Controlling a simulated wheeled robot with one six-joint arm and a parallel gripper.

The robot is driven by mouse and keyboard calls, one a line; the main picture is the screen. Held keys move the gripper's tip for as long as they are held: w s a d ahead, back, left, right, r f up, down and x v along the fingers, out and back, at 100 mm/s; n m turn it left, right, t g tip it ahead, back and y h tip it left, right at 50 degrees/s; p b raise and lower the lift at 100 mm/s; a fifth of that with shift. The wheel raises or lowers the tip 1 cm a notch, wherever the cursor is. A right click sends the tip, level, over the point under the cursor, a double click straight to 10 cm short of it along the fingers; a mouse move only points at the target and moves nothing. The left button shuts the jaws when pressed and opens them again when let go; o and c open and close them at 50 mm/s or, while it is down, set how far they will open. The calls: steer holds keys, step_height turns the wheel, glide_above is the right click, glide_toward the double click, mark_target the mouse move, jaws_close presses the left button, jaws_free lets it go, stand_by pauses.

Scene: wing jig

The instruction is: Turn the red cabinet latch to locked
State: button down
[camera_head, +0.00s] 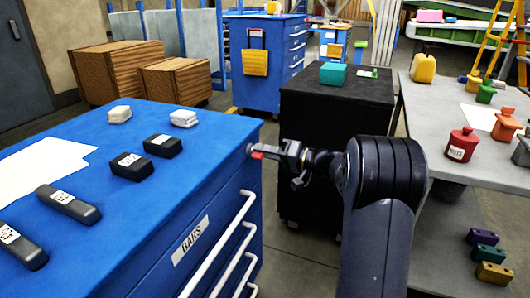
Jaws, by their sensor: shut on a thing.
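The red latch (257,155) is a small red piece at the upper right corner of the blue drawer cabinet (205,200), beside a small pale round mount. My gripper (268,152) reaches in from the right and is shut on the latch. Its fingers cover most of the latch, so I cannot tell its exact angle. My dark arm (385,180) fills the lower right middle of the view.
Black blocks and white papers lie on the blue cabinet's top. White drawer handles (222,240) stick out below the latch. A black cabinet (335,110) stands just behind my gripper. A grey table (440,120) with coloured containers stands at right.

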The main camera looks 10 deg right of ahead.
steer(key=shift+f+m+p, duration=0.15)
steer(key=shift+m+p, duration=1)
steer(key=shift+m, duration=2.15)
steer(key=c, duration=1.4)
jaws_free()
steer(key=shift+d, duration=0.1)
steer(key=p+v, duration=0.1)
steer(key=v, duration=0.9)
steer(key=shift+s+d, duration=0.2)
steer(key=shift+d, duration=0.1)
